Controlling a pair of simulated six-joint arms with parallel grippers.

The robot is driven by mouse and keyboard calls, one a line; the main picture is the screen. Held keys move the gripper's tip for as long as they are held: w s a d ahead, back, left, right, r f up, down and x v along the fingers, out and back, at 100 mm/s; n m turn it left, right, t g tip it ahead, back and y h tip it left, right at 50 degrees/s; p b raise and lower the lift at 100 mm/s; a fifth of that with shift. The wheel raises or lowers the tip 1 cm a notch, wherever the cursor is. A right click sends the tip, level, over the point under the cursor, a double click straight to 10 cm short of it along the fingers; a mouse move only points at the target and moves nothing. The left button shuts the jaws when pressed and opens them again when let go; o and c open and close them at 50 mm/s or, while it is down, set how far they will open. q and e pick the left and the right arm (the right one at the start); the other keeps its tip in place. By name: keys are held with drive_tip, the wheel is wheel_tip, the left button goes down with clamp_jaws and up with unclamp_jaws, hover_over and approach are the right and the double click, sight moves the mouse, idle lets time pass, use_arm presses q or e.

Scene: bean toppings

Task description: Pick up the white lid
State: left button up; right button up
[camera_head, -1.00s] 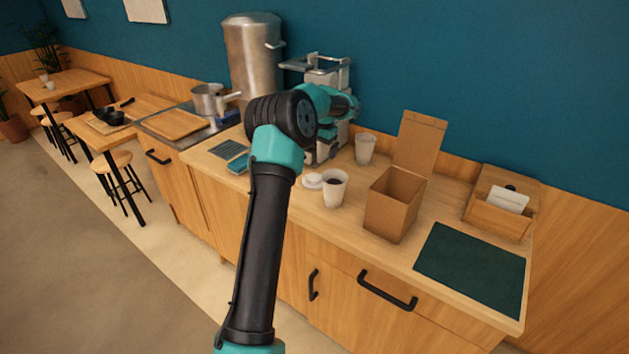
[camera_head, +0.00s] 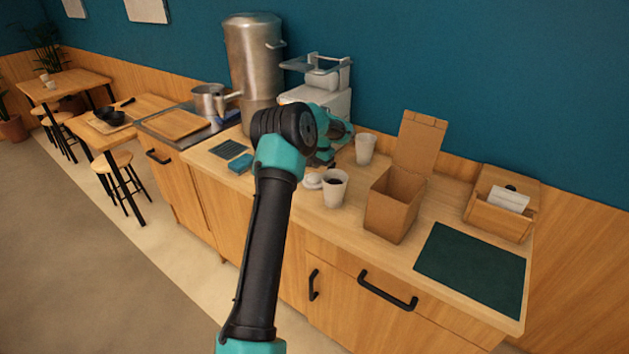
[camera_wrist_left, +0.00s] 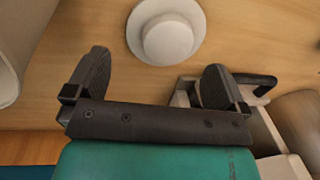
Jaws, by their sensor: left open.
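The white lid (camera_wrist_left: 167,38) lies flat on the wooden counter, its raised middle facing up, in the left wrist view. In the head view the lid (camera_head: 312,181) is small, just left of a white cup with dark contents (camera_head: 334,187). My left gripper (camera_wrist_left: 157,75) is open and empty, its two black fingers spread wide. In the wrist view the lid lies just beyond and between the fingertips, apart from them. In the head view the left gripper (camera_head: 325,160) hangs low over the counter, just behind the lid, partly hidden by the arm. My right gripper is not in view.
Another white cup (camera_head: 365,148) stands behind the lid. An open cardboard box (camera_head: 393,206) stands to the right, with a dark green mat (camera_head: 470,268) beyond it. A grey machine (camera_head: 318,85) and a steel urn (camera_head: 252,70) stand at the back.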

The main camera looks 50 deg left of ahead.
sight(317, 177)
use_arm(q)
drive_tip(key=f, duration=0.5)
drive_tip(key=shift+a, duration=0.2)
drive_tip(key=shift+r, duration=0.1)
drive_tip(key=c, duration=0.8)
